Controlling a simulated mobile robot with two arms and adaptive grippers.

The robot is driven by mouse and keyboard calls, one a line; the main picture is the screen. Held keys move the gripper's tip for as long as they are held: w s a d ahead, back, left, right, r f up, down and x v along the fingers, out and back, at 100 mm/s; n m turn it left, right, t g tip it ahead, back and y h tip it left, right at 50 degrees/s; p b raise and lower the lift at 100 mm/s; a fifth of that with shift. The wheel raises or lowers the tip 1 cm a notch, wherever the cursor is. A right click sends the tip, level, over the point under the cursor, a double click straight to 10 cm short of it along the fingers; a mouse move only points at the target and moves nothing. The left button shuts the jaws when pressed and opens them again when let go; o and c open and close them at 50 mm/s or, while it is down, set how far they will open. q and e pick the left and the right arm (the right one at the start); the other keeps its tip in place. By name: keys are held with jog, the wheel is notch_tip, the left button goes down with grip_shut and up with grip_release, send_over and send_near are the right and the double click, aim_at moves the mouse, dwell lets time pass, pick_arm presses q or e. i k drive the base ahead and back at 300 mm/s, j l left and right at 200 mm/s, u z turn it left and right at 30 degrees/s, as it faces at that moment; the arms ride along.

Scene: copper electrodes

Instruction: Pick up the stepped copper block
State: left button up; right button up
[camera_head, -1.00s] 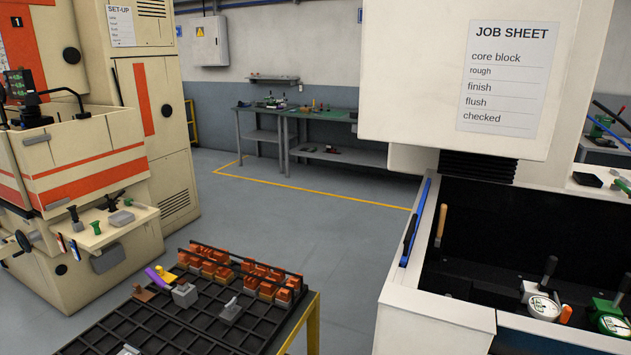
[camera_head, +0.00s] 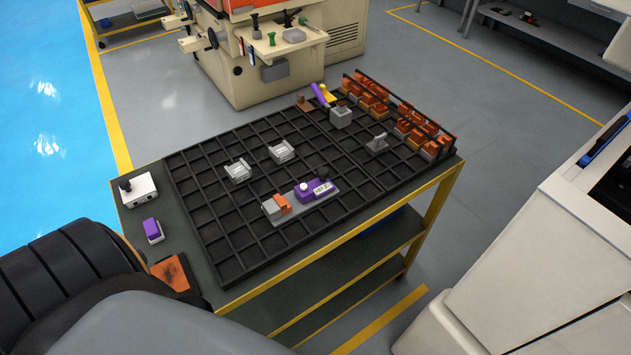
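Several copper-coloured blocks stand in a row (camera_head: 405,125) along the far right edge of the black gridded tray (camera_head: 235,245). Some look stepped, but they are too small to tell apart. A small copper piece (camera_head: 283,204) sits beside a grey block (camera_head: 271,210) on a grey plate near the tray's front. A brown-copper piece (camera_head: 304,103) lies at the tray's back edge. I cannot tell which of these is the stepped copper block. Neither of my grippers is in view.
The tray lies on a yellow-framed cart (camera_head: 440,215). A purple device (camera_head: 315,191), grey fixtures (camera_head: 282,151), a white box (camera_head: 138,189) and an orange-brown square (camera_head: 172,273) are on it. A white machine (camera_head: 540,260) stands to the right, with floor between.

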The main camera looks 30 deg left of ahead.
aim_at(285, 206)
jog(key=u, duration=1.3)
